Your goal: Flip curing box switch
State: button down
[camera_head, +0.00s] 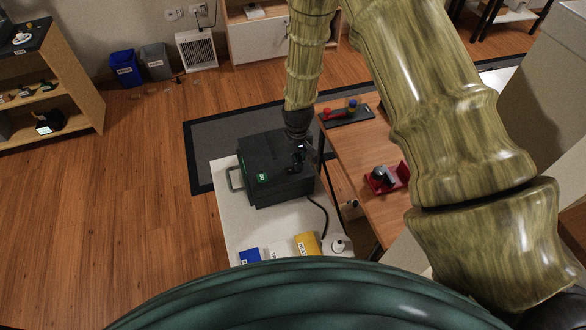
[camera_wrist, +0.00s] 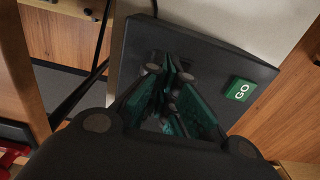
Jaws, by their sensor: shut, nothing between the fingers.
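The curing box is a dark, boxy unit (camera_head: 262,180) on a white table in the head view. It has a handle (camera_head: 234,179) on its left side and a green lit mark near its front edge. The switch is not discernible, perhaps hidden behind the fingers.
The white table (camera_head: 236,222) also bears a blue item (camera_head: 249,256) and a yellow item (camera_head: 307,245) at its front. A wooden table (camera_head: 359,155) with red items stands to the right. A black cable (camera_head: 321,214) runs beside the box. Floor at left is clear.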

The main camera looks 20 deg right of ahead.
jog(key=shift+f+b, duration=0.35)
jog(key=shift+f, duration=0.3)
dwell(0.5)
jog(key=shift+r+p, duration=2.2)
jog(key=shift+r, duration=1.35)
